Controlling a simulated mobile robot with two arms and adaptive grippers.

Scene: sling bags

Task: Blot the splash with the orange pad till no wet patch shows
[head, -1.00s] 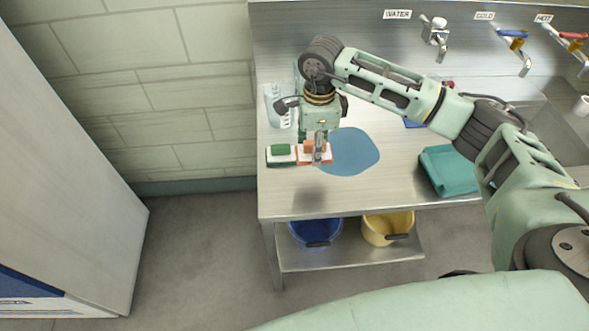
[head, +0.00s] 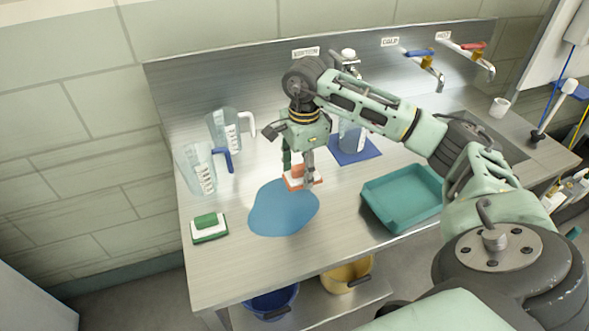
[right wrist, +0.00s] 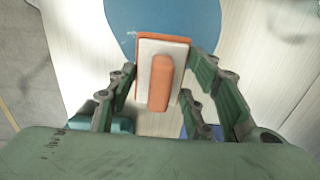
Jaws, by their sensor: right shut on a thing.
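The blue splash (head: 280,210) lies as one wide patch on the steel counter, left of the teal tray. The orange pad (head: 303,180), with a white layer and an orange grip, is at the splash's far right edge. My right gripper (head: 298,165) is shut on its grip from above. In the right wrist view, the pad (right wrist: 149,62) overlaps the edge of the splash (right wrist: 185,18). I cannot tell whether its underside touches the counter. A green pad (head: 209,226) sits apart on the left. My left gripper is not in view.
Two clear jugs (head: 200,170) stand at the back left. Another jug (head: 350,138) stands on a blue mat (head: 358,153) behind my right gripper. The teal tray (head: 402,197) is to the right.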

